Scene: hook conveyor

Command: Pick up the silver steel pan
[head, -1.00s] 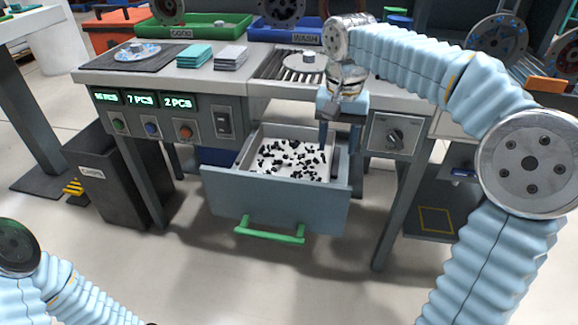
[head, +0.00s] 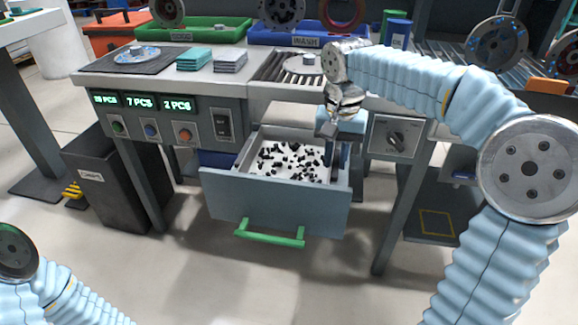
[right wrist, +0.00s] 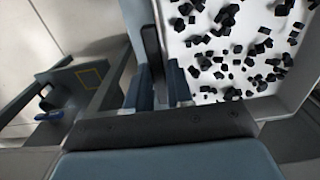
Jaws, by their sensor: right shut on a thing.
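The silver steel pan (head: 262,174) sits in the open drawer (head: 275,203) under the bench, with many small black pieces scattered over its pale floor. My right gripper (head: 334,172) reaches down at the pan's right side and is shut on its side wall. In the right wrist view, the fingers (right wrist: 163,92) stand on both sides of the wall, beside the pale pan floor (right wrist: 178,52). The pan still lies low inside the drawer. My left gripper is out of view; only my left arm shows at the lower left.
The drawer front has a green handle (head: 269,234). The bench top (head: 262,88) is just above the drawer, with rollers (head: 290,70) and stacked cloths (head: 194,60). A dark bin (head: 100,190) stands at the left. The floor in front is free.

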